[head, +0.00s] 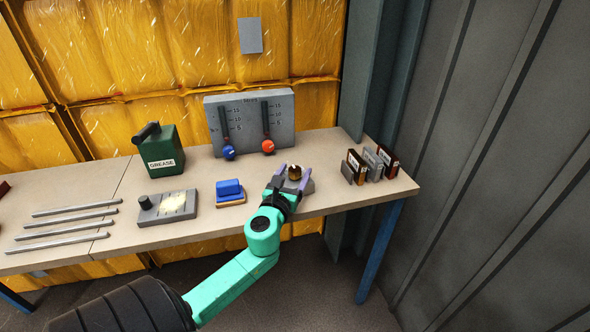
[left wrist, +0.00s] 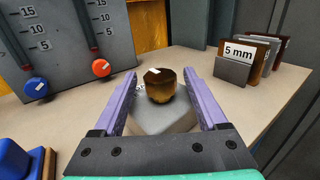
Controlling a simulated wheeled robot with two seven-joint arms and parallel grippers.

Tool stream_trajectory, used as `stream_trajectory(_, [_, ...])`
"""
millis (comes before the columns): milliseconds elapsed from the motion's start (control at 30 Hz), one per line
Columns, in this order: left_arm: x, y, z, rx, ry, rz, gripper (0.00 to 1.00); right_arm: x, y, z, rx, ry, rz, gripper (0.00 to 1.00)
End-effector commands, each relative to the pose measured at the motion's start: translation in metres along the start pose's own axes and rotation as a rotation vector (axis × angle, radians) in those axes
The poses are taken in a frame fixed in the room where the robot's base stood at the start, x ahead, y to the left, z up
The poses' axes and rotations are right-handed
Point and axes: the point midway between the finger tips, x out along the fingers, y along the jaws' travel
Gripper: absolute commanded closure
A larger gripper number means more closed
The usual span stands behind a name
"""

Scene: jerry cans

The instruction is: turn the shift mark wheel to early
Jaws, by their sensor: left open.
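A brass-brown faceted knob (head: 295,172) stands on a small grey base (head: 309,187) near the front right of the bench; it looks like the shift mark wheel. In the left wrist view the knob (left wrist: 160,86) sits between the purple fingers of my left gripper (left wrist: 159,76), with a gap on each side. My left gripper (head: 292,178) is open around the knob, not closed on it. The marks on the base (left wrist: 167,119) are mostly hidden, so I cannot read the wheel's setting. My right gripper is out of view.
A grey gauge board (head: 250,115) with blue (head: 229,152) and red (head: 268,146) knobs stands behind. Small upright plates (head: 372,163) are to the right. A blue block (head: 229,188), a black-knobbed plate (head: 172,206), a green grease can (head: 160,150) and rods (head: 70,222) lie left.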

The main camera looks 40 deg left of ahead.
Motion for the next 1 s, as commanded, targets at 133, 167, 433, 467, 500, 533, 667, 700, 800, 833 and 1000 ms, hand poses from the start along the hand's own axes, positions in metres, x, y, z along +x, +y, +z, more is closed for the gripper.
stream_trajectory(133, [0.009, 0.000, 0.000, -0.001, 0.000, -0.001, 0.25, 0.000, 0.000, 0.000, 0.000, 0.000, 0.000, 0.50])
stream_trajectory(167, [0.009, 0.000, 0.000, -0.001, 0.000, -0.001, 0.25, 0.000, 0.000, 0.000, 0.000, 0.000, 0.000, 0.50])
stream_trajectory(433, [0.008, 0.000, 0.000, -0.001, 0.000, -0.002, 0.71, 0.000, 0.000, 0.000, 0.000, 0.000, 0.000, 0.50])
stream_trajectory(467, [0.008, 0.000, 0.000, -0.001, 0.000, -0.002, 0.82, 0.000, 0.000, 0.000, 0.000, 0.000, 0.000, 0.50])
stream_trajectory(500, [0.008, 0.000, 0.000, -0.001, 0.000, -0.002, 0.97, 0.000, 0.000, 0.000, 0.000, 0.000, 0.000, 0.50])
stream_trajectory(533, [0.008, 0.000, 0.000, -0.001, 0.000, -0.002, 1.00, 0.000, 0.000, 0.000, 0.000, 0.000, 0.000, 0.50])
stream_trajectory(667, [0.008, -0.001, 0.000, -0.001, 0.000, 0.001, 1.00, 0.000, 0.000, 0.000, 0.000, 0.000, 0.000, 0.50])
stream_trajectory(700, [0.008, -0.001, 0.000, -0.001, 0.000, 0.003, 1.00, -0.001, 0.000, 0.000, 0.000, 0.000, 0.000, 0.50])
stream_trajectory(800, [0.008, -0.001, 0.001, -0.001, 0.000, 0.017, 1.00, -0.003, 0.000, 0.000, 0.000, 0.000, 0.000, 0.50])
stream_trajectory(833, [0.008, -0.001, 0.001, -0.001, 0.001, 0.024, 1.00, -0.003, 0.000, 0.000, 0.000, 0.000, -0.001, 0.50])
stream_trajectory(1000, [0.008, -0.001, 0.002, -0.004, 0.001, 0.092, 1.00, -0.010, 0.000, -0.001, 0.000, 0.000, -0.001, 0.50])
